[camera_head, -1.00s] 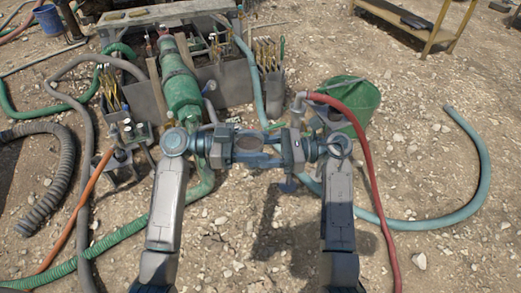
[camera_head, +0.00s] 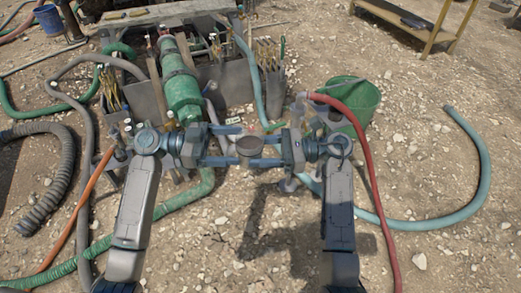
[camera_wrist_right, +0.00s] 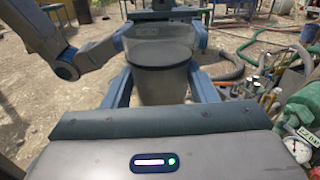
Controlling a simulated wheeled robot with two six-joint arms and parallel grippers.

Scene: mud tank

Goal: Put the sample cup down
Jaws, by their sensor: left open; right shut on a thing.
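The sample cup (camera_head: 249,146) is a small round cup, seen from above in the head view between my two grippers. In the right wrist view the cup (camera_wrist_right: 160,75) looks clear-walled with dark grey contents, and stands upright between the blue fingers. My right gripper (camera_head: 264,148) is shut on the cup and holds it above the ground. My left gripper (camera_head: 236,145) is open, with its fingertips pointing at the cup from the left. I cannot tell whether the left fingertips touch it.
Hoses lie at the left.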

